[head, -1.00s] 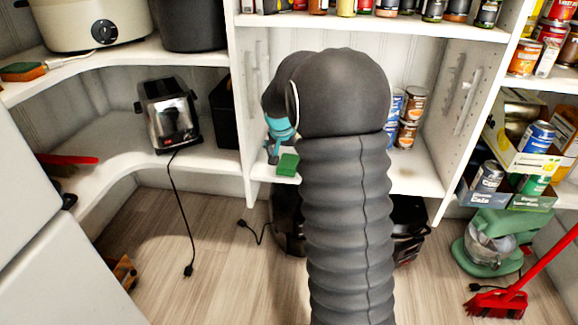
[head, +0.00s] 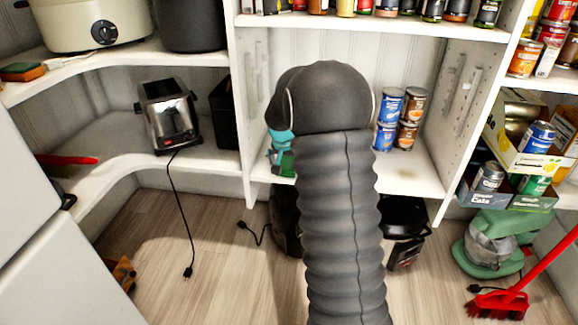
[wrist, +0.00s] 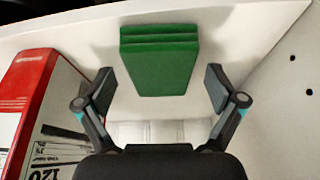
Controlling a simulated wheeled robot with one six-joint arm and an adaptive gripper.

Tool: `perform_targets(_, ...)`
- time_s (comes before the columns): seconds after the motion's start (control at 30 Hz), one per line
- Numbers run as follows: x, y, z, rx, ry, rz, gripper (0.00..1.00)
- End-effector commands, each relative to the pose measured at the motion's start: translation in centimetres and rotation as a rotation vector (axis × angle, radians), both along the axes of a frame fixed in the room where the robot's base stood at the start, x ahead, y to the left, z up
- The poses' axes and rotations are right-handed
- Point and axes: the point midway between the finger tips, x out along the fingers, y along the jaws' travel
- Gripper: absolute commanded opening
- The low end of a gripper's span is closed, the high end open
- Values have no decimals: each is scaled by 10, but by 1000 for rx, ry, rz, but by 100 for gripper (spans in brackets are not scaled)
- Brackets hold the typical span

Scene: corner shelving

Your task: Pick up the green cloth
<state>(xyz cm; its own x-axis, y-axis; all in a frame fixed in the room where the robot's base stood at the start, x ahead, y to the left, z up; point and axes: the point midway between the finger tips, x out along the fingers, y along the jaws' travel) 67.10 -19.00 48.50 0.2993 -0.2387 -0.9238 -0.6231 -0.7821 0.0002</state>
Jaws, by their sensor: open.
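The green cloth (wrist: 160,62) is a folded, layered block on the white shelf in the wrist view. It lies ahead of my open gripper (wrist: 160,92), centred between the two fingers and mostly just beyond their tips. The fingers look apart from it. In the head view a small part of the green cloth (head: 286,163) shows at the shelf's front edge, partly covered by my gripper (head: 281,150). My arm hides much of the gripper there.
A red and white box (wrist: 38,115) stands close left of my gripper, and a white side panel (wrist: 285,110) is at right. Stacked cans (head: 400,118) stand on the same shelf (head: 415,175) to the right. A toaster (head: 168,115) is on the left shelf.

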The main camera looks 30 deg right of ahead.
Motion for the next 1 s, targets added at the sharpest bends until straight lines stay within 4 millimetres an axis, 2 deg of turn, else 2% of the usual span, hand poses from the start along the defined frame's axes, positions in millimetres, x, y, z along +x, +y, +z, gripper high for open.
perform_targets(0.77,0,0,-5,0,0,0,94)
perform_targets(0.87,0,0,-5,0,0,0,71)
perform_targets(1.0,0,0,-5,0,0,0,36)
